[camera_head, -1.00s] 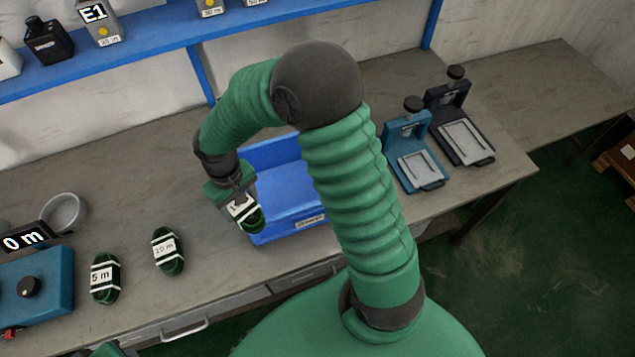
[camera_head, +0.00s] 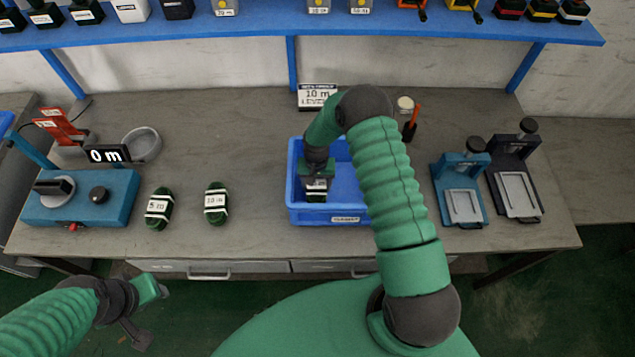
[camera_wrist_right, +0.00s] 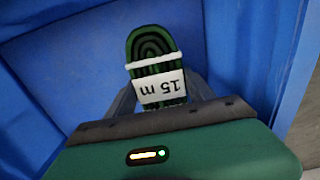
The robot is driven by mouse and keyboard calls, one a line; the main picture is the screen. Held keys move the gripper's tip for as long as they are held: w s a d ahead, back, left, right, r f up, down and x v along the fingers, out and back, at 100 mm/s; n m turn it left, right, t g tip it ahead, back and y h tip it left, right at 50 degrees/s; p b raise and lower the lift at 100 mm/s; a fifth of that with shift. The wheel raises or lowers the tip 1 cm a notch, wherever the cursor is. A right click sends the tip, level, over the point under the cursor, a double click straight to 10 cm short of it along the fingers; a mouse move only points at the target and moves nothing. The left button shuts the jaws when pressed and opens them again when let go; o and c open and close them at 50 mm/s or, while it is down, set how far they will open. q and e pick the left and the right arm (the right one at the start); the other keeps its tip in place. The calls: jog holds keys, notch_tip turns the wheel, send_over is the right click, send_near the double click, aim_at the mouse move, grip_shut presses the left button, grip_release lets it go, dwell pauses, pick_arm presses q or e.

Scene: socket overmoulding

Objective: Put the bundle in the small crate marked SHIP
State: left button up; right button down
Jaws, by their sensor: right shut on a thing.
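The bundle is a dark green coil with white bands and a label (camera_head: 316,191). The right wrist view shows it (camera_wrist_right: 155,55) with its tag reading 15 m upside down. My right gripper (camera_head: 317,182) is shut on it. The bundle is within the outline of the blue crate (camera_head: 298,213), towards its left side. Blue crate walls (camera_wrist_right: 250,45) surround it in the wrist view. I cannot tell whether it touches the crate floor. The small label on the crate's front is too blurred to read. My left gripper (camera_head: 143,312) is low at the left, off the bench; its jaw state is unclear.
Two other green bundles, a 5 m one (camera_head: 159,208) and a 10 m one (camera_head: 216,203), lie left of the crate. A blue device (camera_head: 80,205) with a 0 m display stands further left. Two clamp fixtures (camera_head: 462,190) (camera_head: 516,185) stand at the right. A sign (camera_head: 316,96) stands behind the crate.

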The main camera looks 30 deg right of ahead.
aim_at(319, 182)
jog(key=shift+d+f, duration=0.2)
jog(key=shift+d, duration=0.05)
jog(key=c, duration=0.7)
grip_release()
jog(key=shift+d, duration=0.15)
jog(key=o, duration=0.3)
jog(key=shift+d, duration=0.1)
jog(key=shift+a+r, duration=0.2)
jog(key=shift+a, duration=0.1)
jog(key=shift+w+r, duration=0.1)
jog(key=shift+r, duration=0.2)
notch_tip(319, 182, up, 11)
jog(key=b, duration=0.2)
pick_arm(q)
jog(key=shift+w+d+f, duration=0.1)
jog(key=shift+d+f, duration=0.15)
jog(key=shift+f, duration=0.25)
jog(key=shift+d+f, duration=0.25)
jog(key=shift+f, duration=0.25)
pick_arm(e)
jog(key=shift+s+a+r+n+t, duration=0.45)
jog(key=shift+s+a+r+n, duration=0.65)
jog(key=shift+s+a+r, duration=1.2)
jog(key=shift+s+a+r+n+t, duration=0.4)
jog(key=shift+s+a+r+n, duration=0.95)
jog(key=shift+s, duration=1.85)
jog(key=shift+s+a+r+n+t, duration=0.45)
jog(key=shift+s+a+r+n, duration=0.4)
jog(key=shift+s+a+r, duration=1.2)
